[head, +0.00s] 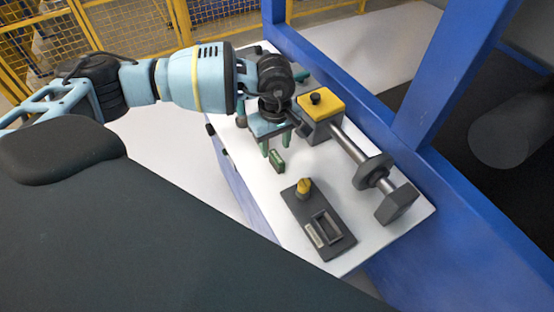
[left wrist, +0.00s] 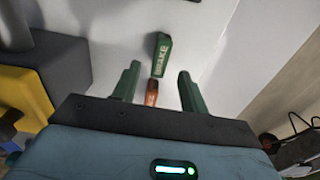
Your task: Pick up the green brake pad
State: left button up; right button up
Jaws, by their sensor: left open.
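The small green brake pad (head: 277,160) lies on the white table in the head view, just beyond my left gripper's fingertips. In the left wrist view the pad (left wrist: 161,55) is green with pale "BRAKE" lettering. It lies ahead of the gap between the two green fingers and apart from both. My left gripper (head: 277,146) points down over the table, open, with nothing held; its fingers (left wrist: 158,84) show spread in the wrist view. My right gripper is out of view.
A roller shaft (head: 350,146) with a yellow-topped block (head: 321,106) stands right of my gripper, close by. A dark fixture (head: 319,222) with a yellow knob (head: 304,187) and a rectangular recess lies nearer the front. A blue frame (head: 405,125) borders the table's right side.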

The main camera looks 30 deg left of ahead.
aim_at(277, 156)
pick_arm(q)
jog(key=shift+s+d+f, duration=0.1)
jog(key=shift+d+f, duration=0.05)
jog(key=shift+f, duration=1.15)
jog(key=shift+d+f, duration=0.1)
jog(key=shift+f, duration=1.15)
grip_shut()
